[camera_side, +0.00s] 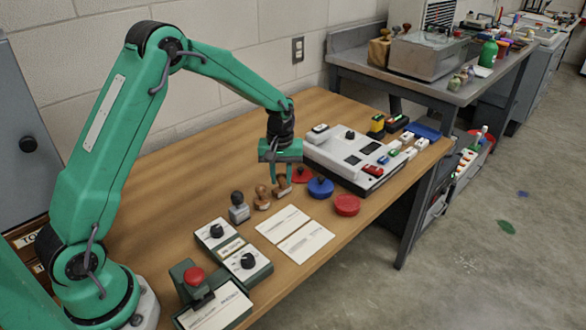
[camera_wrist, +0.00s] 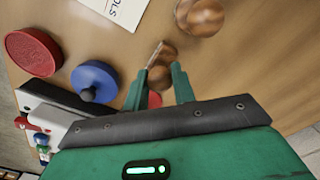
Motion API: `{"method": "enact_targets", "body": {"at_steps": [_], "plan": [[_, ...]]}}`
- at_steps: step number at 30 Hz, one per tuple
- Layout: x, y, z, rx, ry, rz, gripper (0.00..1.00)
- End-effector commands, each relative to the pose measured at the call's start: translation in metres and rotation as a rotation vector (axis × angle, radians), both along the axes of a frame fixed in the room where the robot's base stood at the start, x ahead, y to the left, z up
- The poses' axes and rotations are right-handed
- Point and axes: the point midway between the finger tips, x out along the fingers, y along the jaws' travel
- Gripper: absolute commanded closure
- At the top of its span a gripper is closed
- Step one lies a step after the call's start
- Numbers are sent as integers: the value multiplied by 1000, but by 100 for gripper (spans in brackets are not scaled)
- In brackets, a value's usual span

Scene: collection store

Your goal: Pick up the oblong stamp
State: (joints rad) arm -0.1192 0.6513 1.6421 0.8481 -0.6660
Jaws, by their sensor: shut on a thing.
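My gripper (camera_side: 281,178) points down over the table at the end of the row of stamps. It is shut on the oblong stamp (camera_side: 284,188), a brown wooden one. In the wrist view the fingers of my gripper (camera_wrist: 158,80) stand on either side of the oblong stamp (camera_wrist: 160,72), whose straight narrow edge shows beyond them. The fingers hide part of it. I cannot tell whether its base touches the table.
A rounder wooden stamp (camera_side: 262,198) and a grey stamp (camera_side: 238,208) stand close to the left. A red disc (camera_side: 301,174), blue-lidded tin (camera_side: 320,187) and red tin (camera_side: 347,205) lie to the right. White cards (camera_side: 295,235) lie in front; a pale machine (camera_side: 355,150) stands behind.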

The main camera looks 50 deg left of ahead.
Motion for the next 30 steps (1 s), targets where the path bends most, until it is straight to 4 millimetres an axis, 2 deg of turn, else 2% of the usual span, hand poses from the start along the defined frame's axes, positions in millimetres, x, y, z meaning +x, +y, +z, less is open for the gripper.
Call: {"method": "enact_targets", "body": {"at_steps": [11, 19, 30], "plan": [[1, 0, 10, 1, -2, 0, 96], [0, -1, 45, 0, -4, -1, 96], [-27, -63, 82, 0, -3, -5, 96]]}}
